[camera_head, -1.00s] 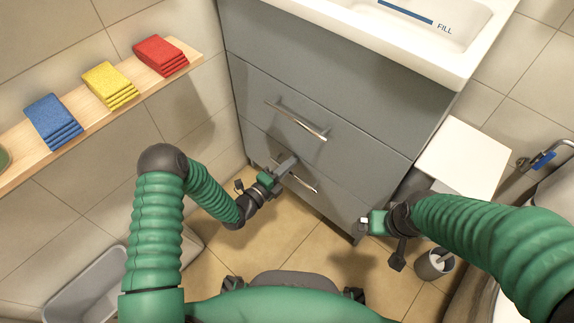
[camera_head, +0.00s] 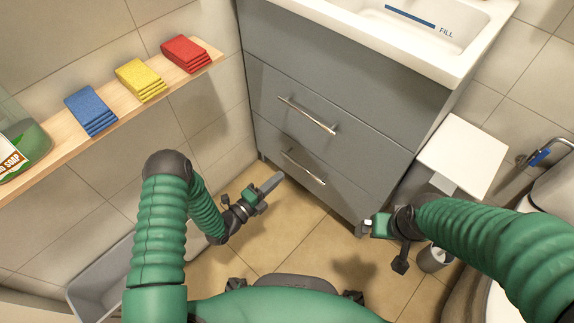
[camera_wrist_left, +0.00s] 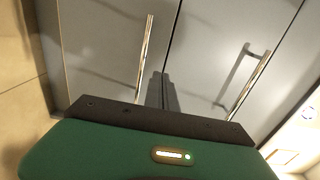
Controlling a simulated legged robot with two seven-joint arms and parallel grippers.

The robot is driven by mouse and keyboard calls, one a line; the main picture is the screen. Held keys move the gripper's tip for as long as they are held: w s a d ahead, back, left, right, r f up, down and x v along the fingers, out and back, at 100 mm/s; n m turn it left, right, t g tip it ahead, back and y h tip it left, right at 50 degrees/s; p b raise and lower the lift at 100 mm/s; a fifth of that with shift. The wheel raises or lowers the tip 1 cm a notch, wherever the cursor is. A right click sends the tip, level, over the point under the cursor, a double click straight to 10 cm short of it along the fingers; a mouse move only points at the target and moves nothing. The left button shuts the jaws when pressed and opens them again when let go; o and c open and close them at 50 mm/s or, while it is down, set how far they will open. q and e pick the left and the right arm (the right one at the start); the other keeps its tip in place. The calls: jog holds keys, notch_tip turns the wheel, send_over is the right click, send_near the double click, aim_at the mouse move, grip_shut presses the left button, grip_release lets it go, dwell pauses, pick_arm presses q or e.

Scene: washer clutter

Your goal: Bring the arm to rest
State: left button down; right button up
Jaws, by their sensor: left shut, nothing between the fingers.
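My left gripper (camera_head: 270,183) is shut and empty, its grey fingers pointing up and right. It is held to the left of the grey cabinet's (camera_head: 335,75) lower drawer, apart from the drawer's handle (camera_head: 303,167). Its closed fingers also show in the left wrist view (camera_wrist_left: 160,90), with two drawer handles beyond them. Both cabinet drawers look closed. My right arm reaches in from the right, and its gripper (camera_head: 364,228) is near the cabinet's lower right corner. Its fingers are too small and turned away to tell whether they are open.
A wooden shelf (camera_head: 70,146) on the left wall holds blue (camera_head: 90,111), yellow (camera_head: 140,80) and red (camera_head: 185,54) cloths and a soap bottle (camera_head: 22,140). A grey bin (camera_head: 98,280) stands at lower left. A white sink (camera_head: 430,45) tops the cabinet. Bare floor lies between my arms.

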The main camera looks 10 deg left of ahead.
pick_arm(q)
jog(key=a+r+n+g+y+p, duration=0.4)
jog(key=a+r+n+g+y, duration=0.2)
jog(key=a+r+n+y, duration=0.4)
jog(key=s+r+n+g+p, duration=0.2)
jog(key=s+r+n+g, duration=0.1)
jog(key=s+r+n, duration=0.6)
jog(key=s+r+n+g+p, duration=0.35)
jog(key=s+n, duration=0.25)
jog(key=s, duration=0.5)
notch_tip(320, 180, up, 37)
jog(key=p, duration=3.5)
jog(key=shift+a+y, duration=0.3)
pick_arm(e)
jog(key=w+v, duration=0.3)
jog(key=v, duration=1.1)
jog(key=w+r+v, duration=0.1)
jog(key=w+v, duration=0.2)
jog(key=v, duration=1.2)
jog(key=w+r+v, duration=0.1)
jog(key=w+v, duration=0.3)
jog(key=v, duration=1.1)
jog(key=shift+a+r, duration=0.15)
jog(key=shift+r, duration=0.2)
pick_arm(q)
jog(key=shift+f+t, duration=0.15)
jog(key=shift+t, duration=0.1)
